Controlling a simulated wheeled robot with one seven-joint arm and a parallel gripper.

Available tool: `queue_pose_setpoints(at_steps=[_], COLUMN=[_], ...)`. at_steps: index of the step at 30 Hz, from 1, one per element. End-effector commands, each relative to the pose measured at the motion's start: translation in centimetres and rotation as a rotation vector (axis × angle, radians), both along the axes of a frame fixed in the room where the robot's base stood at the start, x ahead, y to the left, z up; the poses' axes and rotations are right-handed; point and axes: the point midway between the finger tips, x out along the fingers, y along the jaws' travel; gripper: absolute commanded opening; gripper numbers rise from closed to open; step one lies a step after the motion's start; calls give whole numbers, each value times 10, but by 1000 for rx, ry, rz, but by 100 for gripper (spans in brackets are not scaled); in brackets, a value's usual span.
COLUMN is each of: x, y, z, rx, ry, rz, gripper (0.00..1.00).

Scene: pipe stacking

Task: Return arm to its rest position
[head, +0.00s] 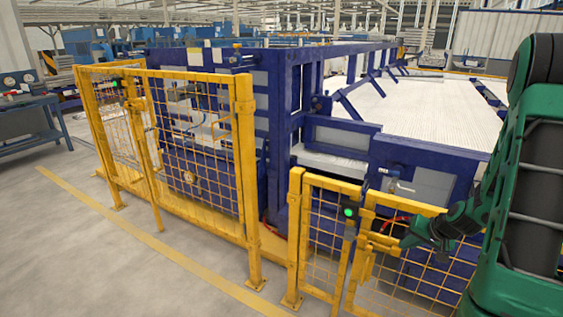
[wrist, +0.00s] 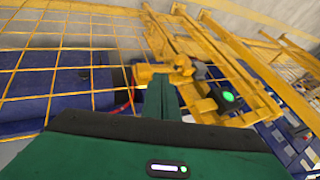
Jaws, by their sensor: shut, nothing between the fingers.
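My gripper (head: 410,239) is in the lower right of the head view, at the end of my green and black arm. It is shut and empty. It is in front of the yellow mesh gate (head: 325,235), to the right of a box with a green light (head: 349,212). In the wrist view the green gripper fingers (wrist: 160,98) point at the gate's yellow latch (wrist: 168,72), and the green-lit box (wrist: 228,96) is to their right. I cannot tell whether the fingers touch the gate.
A taller yellow mesh fence (head: 205,140) stands to the left. Behind the fencing is a large blue machine frame (head: 280,90) with a bed of white pipes (head: 420,110). A blue workbench (head: 35,125) is at the far left. The grey floor (head: 90,250) in the lower left is clear.

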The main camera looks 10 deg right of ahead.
Motion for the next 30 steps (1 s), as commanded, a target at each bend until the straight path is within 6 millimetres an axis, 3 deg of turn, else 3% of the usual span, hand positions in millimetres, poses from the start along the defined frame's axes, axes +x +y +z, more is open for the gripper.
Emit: queue_pose_setpoints(at_steps=[5,11,20,30], x=[-8,-42,-118,-221], y=[11,40,81,123], z=[16,58,119,173], rx=[-22,-74,-132,-132], ry=[37,157,340,505], rz=[35,108,160,148], gripper=[0,0,0,0])
